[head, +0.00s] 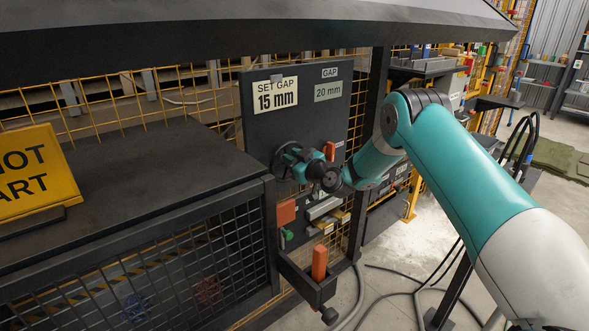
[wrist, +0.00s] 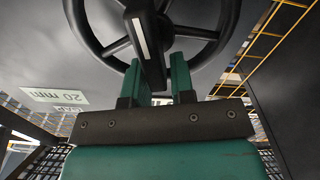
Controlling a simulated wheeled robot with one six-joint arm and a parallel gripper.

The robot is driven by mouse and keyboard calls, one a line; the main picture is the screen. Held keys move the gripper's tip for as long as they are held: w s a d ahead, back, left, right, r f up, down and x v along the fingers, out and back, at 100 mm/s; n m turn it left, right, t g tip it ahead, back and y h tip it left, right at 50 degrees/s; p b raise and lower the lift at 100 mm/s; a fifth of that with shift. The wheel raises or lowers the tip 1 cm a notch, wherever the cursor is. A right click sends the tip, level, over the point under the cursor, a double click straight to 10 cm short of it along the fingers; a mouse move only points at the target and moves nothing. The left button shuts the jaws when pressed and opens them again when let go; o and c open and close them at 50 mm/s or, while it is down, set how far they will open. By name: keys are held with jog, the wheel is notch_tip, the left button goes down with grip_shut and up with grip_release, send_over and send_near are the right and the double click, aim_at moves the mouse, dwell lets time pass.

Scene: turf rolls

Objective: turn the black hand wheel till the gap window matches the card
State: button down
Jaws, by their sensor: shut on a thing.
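The black hand wheel (head: 289,158) is on the dark panel (head: 308,122), and its rim and spokes fill the top of the wrist view (wrist: 205,40). My gripper (wrist: 158,78) is shut on a black part of the wheel with a white stripe, between its two green fingers. In the head view my wrist hides part of the wheel. The card (head: 276,94) above it reads "SET GAP 15 mm". The gap window (head: 328,91) to its right reads "20 mm" under a "GAP" label; it shows upside down in the wrist view (wrist: 54,96).
An orange lever (head: 329,151) is close to the right of the wheel. Below are a red-orange block (head: 286,212), a green knob (head: 288,235) and an orange handle (head: 319,262). Yellow mesh fencing (head: 150,100) and a black cabinet (head: 130,195) with a yellow sign (head: 35,172) are on the left.

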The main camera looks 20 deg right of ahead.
jog(key=f+n+b, duration=0.1)
jog(key=b, duration=0.3)
jog(key=f+n+b, duration=0.1)
jog(key=n+b, duration=0.1)
jog(key=b, duration=0.2)
jog(key=a+f+n+b, duration=0.1)
jog(key=n+b, duration=0.1)
jog(key=b, duration=0.2)
jog(key=shift+s, duration=0.3)
jog(key=n+b, duration=0.2)
jog(key=b, duration=0.1)
jog(key=shift+b, duration=0.35)
jog(key=shift+r+n+b, duration=0.1)
jog(key=shift+n+b, duration=0.4)
jog(key=shift+b, duration=0.4)
jog(key=shift+r, duration=0.15)
jog(key=c, duration=1.1)
grip_release()
jog(key=shift+d, duration=0.1)
jog(key=b, duration=0.4)
send_near(284, 165)
jog(key=v, duration=0.3)
jog(key=r+v, duration=0.1)
jog(key=v, duration=0.6)
jog(key=shift+r, duration=0.3)
